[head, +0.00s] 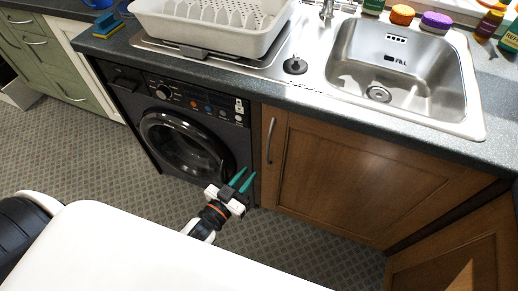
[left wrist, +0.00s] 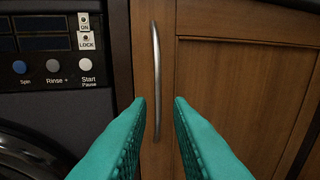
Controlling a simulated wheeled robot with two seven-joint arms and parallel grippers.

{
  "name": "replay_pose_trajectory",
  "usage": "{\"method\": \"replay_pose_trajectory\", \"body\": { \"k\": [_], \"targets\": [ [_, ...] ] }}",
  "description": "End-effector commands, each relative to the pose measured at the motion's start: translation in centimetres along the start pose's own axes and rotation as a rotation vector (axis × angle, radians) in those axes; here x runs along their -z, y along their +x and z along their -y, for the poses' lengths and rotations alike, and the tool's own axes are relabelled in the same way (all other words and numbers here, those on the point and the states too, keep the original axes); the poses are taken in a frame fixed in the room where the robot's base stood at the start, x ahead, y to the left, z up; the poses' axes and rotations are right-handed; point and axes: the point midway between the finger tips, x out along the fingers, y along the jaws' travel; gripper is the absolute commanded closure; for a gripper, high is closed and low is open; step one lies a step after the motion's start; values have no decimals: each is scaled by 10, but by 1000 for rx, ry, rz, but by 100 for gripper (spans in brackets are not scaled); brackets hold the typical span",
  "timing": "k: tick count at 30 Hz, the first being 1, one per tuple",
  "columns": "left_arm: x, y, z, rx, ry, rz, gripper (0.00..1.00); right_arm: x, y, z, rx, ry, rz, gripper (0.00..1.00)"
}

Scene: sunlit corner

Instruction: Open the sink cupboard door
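The sink cupboard door (head: 340,180) is a brown wooden panel below the sink, and it looks shut. Its handle (head: 270,140) is a curved upright metal bar near the door's left edge. In the left wrist view the handle (left wrist: 156,75) stands upright between and beyond my fingertips. My left gripper (head: 244,180) has green fingers, spread apart and empty, in front of the door's left edge and below the handle in the head view. The fingers (left wrist: 159,102) do not clearly touch the handle. My right gripper is not in view.
A black washing machine (head: 190,150) stands left of the door. The steel sink (head: 395,65) and white dish rack (head: 215,25) are on the counter above. Another wooden door (head: 465,250) stands at the lower right. The patterned floor (head: 110,160) is clear.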

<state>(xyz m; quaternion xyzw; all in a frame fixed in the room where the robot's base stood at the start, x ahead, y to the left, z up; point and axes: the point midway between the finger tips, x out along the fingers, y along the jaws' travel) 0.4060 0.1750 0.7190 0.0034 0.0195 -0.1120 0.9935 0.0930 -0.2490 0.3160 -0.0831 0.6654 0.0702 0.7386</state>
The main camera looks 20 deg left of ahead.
Motion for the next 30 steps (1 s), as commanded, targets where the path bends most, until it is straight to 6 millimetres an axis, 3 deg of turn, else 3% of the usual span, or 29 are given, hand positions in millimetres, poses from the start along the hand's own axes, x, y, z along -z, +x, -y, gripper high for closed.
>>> {"method": "replay_pose_trajectory", "body": {
  "k": [5,11,21,30],
  "targets": [
    [-17,8,0,7,3,45,81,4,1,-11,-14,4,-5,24],
    [-19,40,0,6,4,45,81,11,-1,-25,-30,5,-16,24],
    [-20,103,1,6,3,41,81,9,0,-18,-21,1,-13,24],
    [-20,121,1,6,2,39,81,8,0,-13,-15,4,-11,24]
  ]
}}
